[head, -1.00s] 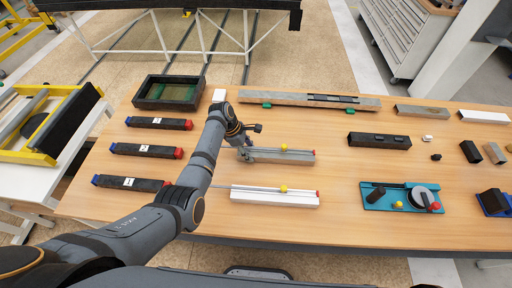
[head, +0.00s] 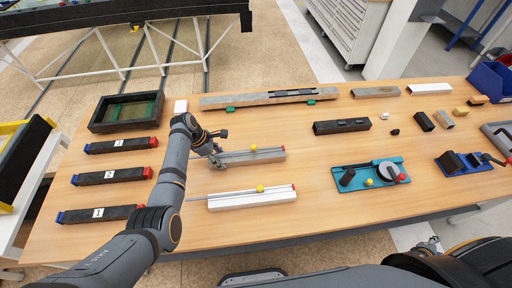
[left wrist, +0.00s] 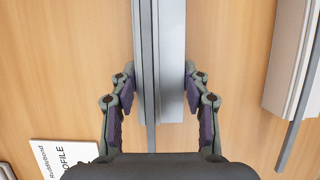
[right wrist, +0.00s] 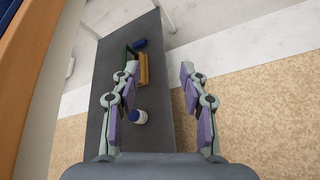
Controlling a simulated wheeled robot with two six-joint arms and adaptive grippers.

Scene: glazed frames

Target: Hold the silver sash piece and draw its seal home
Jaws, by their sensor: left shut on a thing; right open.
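The silver sash piece (head: 257,158) lies on the wooden table, with a yellow ball (head: 253,148) and a red end (head: 284,148) on it. My left gripper (head: 216,160) is shut on its left end. In the left wrist view the fingers (left wrist: 160,85) press both sides of the silver sash piece (left wrist: 173,60). Its thin grey seal (left wrist: 150,135) runs lengthwise and sticks out past the near end. How far the seal is seated cannot be told. My right gripper (right wrist: 157,85) is open and empty, away from the piece.
A white sash piece (head: 240,202) with its own strip lies nearer me. Black numbered bars (head: 108,178) lie at left, a black tray (head: 125,112) behind them. A teal fixture (head: 355,183) stands at right. A white printed card (left wrist: 65,158) lies near the left gripper.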

